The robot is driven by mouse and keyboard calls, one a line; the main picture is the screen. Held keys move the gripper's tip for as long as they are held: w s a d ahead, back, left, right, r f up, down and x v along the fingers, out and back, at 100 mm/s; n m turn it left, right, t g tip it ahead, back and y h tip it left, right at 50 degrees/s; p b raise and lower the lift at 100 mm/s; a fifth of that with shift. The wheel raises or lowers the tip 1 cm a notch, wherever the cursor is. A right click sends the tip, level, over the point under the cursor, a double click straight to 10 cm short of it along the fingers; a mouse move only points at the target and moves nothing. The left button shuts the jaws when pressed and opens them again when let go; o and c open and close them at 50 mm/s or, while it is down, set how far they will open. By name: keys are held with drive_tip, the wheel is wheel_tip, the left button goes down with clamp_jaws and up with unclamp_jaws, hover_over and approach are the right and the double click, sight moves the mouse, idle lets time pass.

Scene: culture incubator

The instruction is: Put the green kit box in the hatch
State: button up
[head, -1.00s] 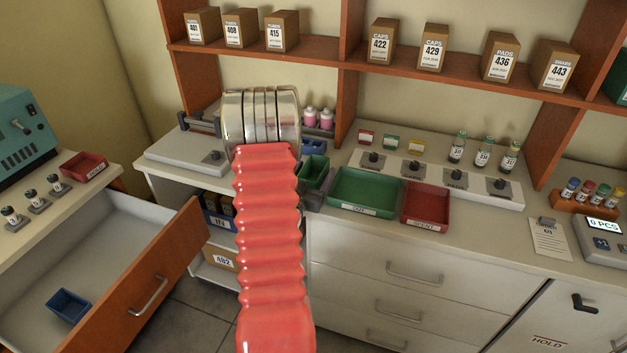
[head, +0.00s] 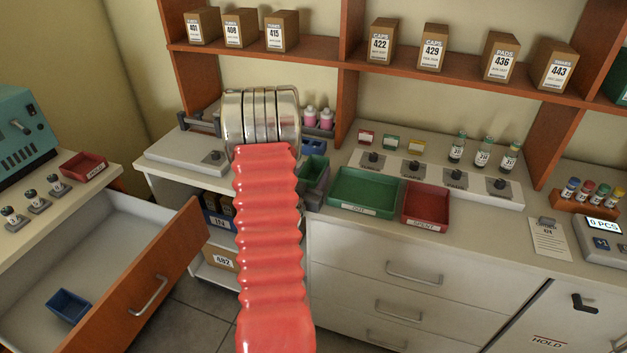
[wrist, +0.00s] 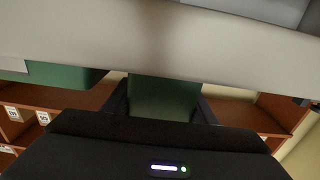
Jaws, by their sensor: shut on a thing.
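The green kit box (wrist: 165,97) shows in the wrist view between the two dark fingers of my gripper (wrist: 163,106), which is shut on it. In the head view a dark green box (head: 314,176) shows just right of my red arm sleeve, left of the green tray; it looks like the held box. My arm hides part of it and most of the gripper there. I cannot tell whether the box touches the worktop. I cannot pick out the hatch for sure in either view.
A green tray (head: 346,207) and a red tray (head: 407,221) stand on the worktop to the right. A white slab with a rail (head: 184,154) lies left of my arm. An open drawer (head: 30,240) with an orange front (head: 160,274) juts out at lower left.

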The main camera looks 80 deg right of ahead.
drive_tip(key=shift+r, duration=0.15)
drive_tip(key=shift+c, duration=0.6)
wheel_tip(320, 180, up, 10)
idle(0.7)
drive_tip(key=w+a+r+n+t+y, duration=0.15)
drive_tip(key=w+a+t, duration=0.25)
drive_tip(key=w+a, duration=0.55)
drive_tip(key=w+a+n+t, duration=0.3)
drive_tip(key=w+a, duration=0.2)
drive_tip(key=w, duration=0.9)
drive_tip(key=w+a+r+n+t+y, duration=0.1)
drive_tip(key=w+a+n+t, duration=0.25)
drive_tip(key=w+a, duration=0.65)
drive_tip(key=w+a+r+n+t+y, duration=0.1)
drive_tip(key=w+a+n+t+y, duration=0.15)
drive_tip(key=w+a, duration=0.6)
drive_tip(key=w+a+r+n+t+y, duration=0.1)
drive_tip(key=w+a+t+y, duration=0.3)
drive_tip(key=a, duration=0.7)
drive_tip(key=w+a+n+t+y, duration=0.1)
drive_tip(key=w+a+n+y, duration=0.1)
drive_tip(key=a, duration=0.8)
drive_tip(key=w+a+r+n+y, duration=0.1)
drive_tip(key=a+n, duration=0.1)
drive_tip(key=a, duration=0.8)
drive_tip(key=shift+w+a+r+t+y, duration=0.25)
drive_tip(key=shift+w+a+t+y, duration=0.05)
drive_tip(key=shift+w+t+y, duration=0.1)
